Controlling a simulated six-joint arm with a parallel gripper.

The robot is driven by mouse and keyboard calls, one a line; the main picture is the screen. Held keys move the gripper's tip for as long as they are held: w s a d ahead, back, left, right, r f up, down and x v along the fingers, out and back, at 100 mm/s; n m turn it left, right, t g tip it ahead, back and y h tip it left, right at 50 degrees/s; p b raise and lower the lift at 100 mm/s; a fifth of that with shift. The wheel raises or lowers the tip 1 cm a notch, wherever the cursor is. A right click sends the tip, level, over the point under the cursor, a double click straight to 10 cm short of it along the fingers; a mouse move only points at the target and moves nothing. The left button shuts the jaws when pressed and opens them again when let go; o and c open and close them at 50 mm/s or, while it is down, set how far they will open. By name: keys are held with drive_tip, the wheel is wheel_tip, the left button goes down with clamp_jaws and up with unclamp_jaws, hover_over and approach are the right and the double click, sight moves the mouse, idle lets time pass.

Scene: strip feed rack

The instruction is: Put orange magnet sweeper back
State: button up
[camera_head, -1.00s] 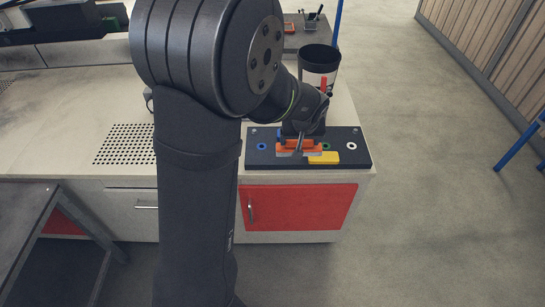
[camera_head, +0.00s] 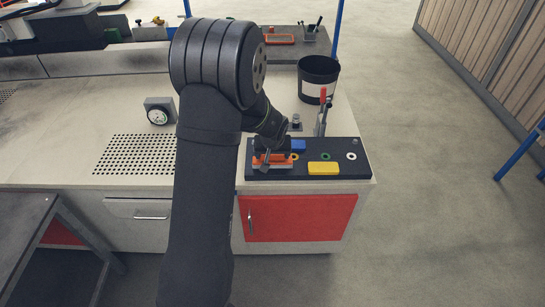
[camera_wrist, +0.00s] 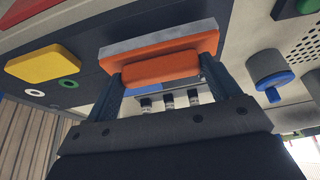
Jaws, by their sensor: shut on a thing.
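The orange magnet sweeper (camera_head: 272,160), an orange grip with a pale grey bar, is at the left end of the black rack board (camera_head: 352,170). My gripper (camera_head: 272,153) is shut on its orange part. In the wrist view, the sweeper (camera_wrist: 160,69) spans between the two fingers (camera_wrist: 165,85). I cannot tell whether it touches the board or hangs just above. The board's left end is partly hidden behind the sweeper and my arm. An orange ring (camera_head: 295,156), a green ring (camera_head: 325,156) and a white ring (camera_head: 351,156) show on the board.
A yellow block (camera_head: 323,168) and a blue block (camera_head: 298,146) are on the board, right of the sweeper. A red-handled clamp (camera_head: 322,112) and a black bin (camera_head: 318,78) stand behind. A dial gauge (camera_head: 159,112) and a perforated plate (camera_head: 135,154) are at left.

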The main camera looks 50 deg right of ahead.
drive_tip(key=shift+f, duration=0.7)
drive_tip(key=shift+f, duration=0.1)
drive_tip(key=o, duration=0.8)
drive_tip(key=v, duration=1.2)
